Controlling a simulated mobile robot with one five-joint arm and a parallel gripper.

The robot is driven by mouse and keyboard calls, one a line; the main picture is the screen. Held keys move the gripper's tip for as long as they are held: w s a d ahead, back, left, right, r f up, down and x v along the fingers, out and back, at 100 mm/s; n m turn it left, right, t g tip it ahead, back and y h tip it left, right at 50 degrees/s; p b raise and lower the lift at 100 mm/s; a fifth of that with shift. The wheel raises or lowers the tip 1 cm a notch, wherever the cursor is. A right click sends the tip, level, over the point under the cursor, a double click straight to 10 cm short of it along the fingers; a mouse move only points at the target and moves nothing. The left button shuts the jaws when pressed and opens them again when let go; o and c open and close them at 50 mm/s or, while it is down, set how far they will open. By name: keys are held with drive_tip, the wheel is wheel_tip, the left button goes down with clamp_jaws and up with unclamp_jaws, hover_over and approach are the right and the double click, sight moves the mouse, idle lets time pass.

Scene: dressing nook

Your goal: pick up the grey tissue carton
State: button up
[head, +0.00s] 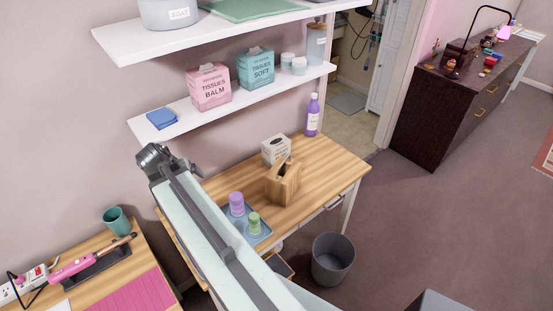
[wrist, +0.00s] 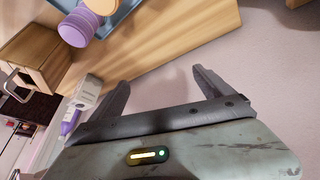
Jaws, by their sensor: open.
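The grey tissue carton (head: 276,150) is a small pale box with dark print. It stands upright at the back of the wooden desk in the head view, behind a wooden holder that hides part of it. In the wrist view the carton (wrist: 88,92) shows as a pale box at the left, near one finger and partly hidden. My gripper (wrist: 160,92) is open, with nothing between its fingers and the pale wall behind them. In the head view my arm's end is at the wall left of the desk, apart from the carton.
The wooden holder (head: 283,184) stands in front of the carton, and a purple bottle (head: 312,115) behind it to the right. A blue tray (head: 262,237) bears purple and green jars. A shelf (head: 187,124) with pink and teal tissue boxes hangs above. The desk's right end is bare.

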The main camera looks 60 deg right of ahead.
sight(273, 143)
drive_tip(key=s+d+m+h+b, duration=0.3)
drive_tip(key=d+m+h+b, duration=0.15)
drive_tip(key=d, duration=1.85)
drive_tip(key=s+d+f+m+g+y, duration=0.45)
drive_tip(key=d+f+m+y, duration=0.2)
drive_tip(key=m, duration=0.25)
drive_tip(key=shift+t+h, duration=0.25)
drive_tip(key=shift+h, duration=0.15)
drive_tip(key=s+d, duration=0.1)
drive_tip(key=d, duration=0.2)
drive_tip(key=s+d, duration=0.1)
drive_tip(key=d, duration=0.2)
drive_tip(key=s+d, duration=0.2)
drive_tip(key=d, duration=0.2)
drive_tip(key=shift+f, duration=0.4)
drive_tip(key=b+x, duration=0.2)
drive_tip(key=x, duration=0.1)
drive_tip(key=b+x, duration=0.2)
drive_tip(key=b, duration=0.1)
drive_tip(key=shift+s+d+f, duration=0.1)
drive_tip(key=shift+d+f, duration=0.1)
drive_tip(key=shift+d, duration=0.3)
drive_tip(key=shift+r, duration=0.2)
drive_tip(key=shift+f, duration=0.25)
drive_tip(key=c, duration=1.4)
